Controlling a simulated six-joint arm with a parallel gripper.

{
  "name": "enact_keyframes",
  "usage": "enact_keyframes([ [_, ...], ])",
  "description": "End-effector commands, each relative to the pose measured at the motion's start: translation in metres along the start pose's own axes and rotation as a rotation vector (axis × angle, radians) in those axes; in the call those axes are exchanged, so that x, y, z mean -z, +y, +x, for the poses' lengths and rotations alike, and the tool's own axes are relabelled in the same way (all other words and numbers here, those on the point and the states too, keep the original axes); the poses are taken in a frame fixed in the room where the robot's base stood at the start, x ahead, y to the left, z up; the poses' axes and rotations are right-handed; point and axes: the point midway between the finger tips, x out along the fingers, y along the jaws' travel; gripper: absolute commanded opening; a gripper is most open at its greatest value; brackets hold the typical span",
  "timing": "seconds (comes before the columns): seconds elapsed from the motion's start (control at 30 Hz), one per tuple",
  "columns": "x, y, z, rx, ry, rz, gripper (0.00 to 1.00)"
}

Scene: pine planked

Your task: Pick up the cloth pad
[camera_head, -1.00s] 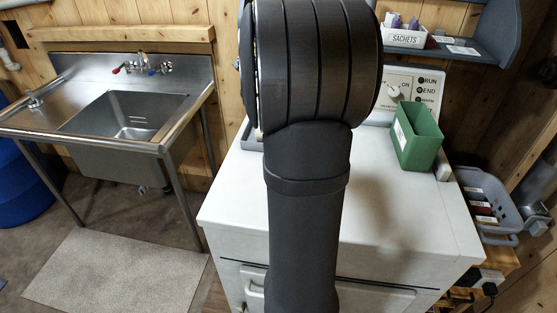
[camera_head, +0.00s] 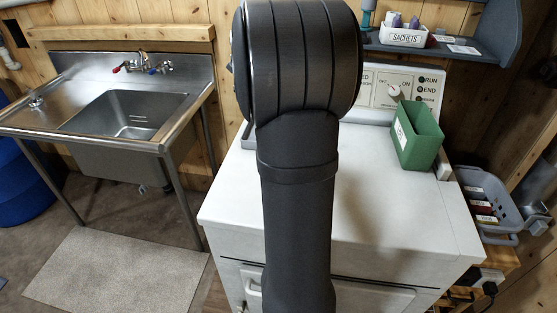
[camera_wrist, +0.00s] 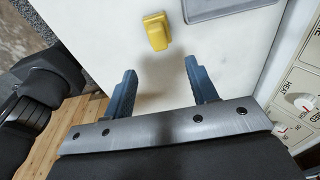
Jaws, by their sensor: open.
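A small yellow pad (camera_wrist: 157,31), which looks like the cloth pad, lies on the white machine top in the wrist view. Its upper end is paler and looks folded or raised. My gripper (camera_wrist: 160,65) is open, with its two blue fingers apart and nothing between them. The pad is just beyond the fingertips, roughly in line with the gap, and apart from them. In the head view my arm hides the gripper and the pad.
A grey tray (camera_wrist: 230,5) lies close to the pad. The white machine top (camera_head: 395,215) is clear at the front right. A green bin (camera_head: 418,138) stands at its back right, before the control panel (camera_head: 375,92). A shelf (camera_head: 490,45) holds a sachets box (camera_head: 403,38).

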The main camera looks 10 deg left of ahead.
Motion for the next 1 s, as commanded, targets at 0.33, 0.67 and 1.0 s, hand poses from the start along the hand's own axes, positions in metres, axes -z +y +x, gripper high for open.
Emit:
enact_keyframes([
  [0.33, 0.001, 0.001, 0.071, -0.003, 0.001, -0.001, 0.53],
  [0.67, 0.003, 0.003, 0.099, -0.003, 0.001, -0.001, 0.53],
  [1.0, 0.005, 0.005, 0.135, 0.001, -0.002, -0.002, 0.53],
])
